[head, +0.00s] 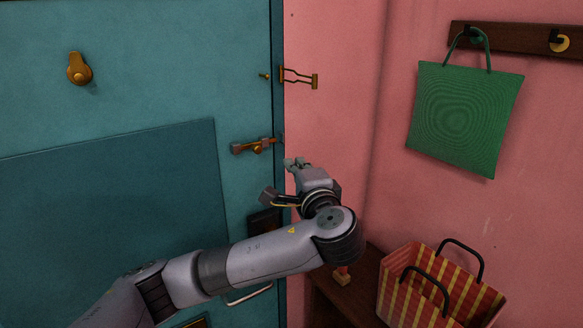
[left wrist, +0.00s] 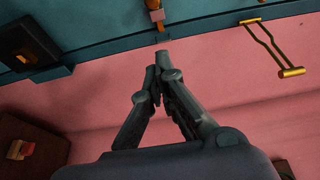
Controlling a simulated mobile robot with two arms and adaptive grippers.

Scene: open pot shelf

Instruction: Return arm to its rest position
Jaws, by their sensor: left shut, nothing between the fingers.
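My left arm reaches in from the lower left in the head view. My left gripper (head: 295,163) is beside the edge of the teal door (head: 110,110), just below the brass bolt (head: 255,146). In the left wrist view the gripper (left wrist: 160,72) has its fingers together with nothing between them. Part of the bolt (left wrist: 156,14) shows just beyond the fingertips, apart from them as far as I can tell. My right gripper does not show in either view.
A brass door guard (head: 300,78) juts from the pink wall above the gripper. A green bag (head: 465,115) hangs from a hook rail (head: 510,38) at right. A striped bag (head: 432,290) stands on a dark wooden bench (head: 345,296) below. The wall between is clear.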

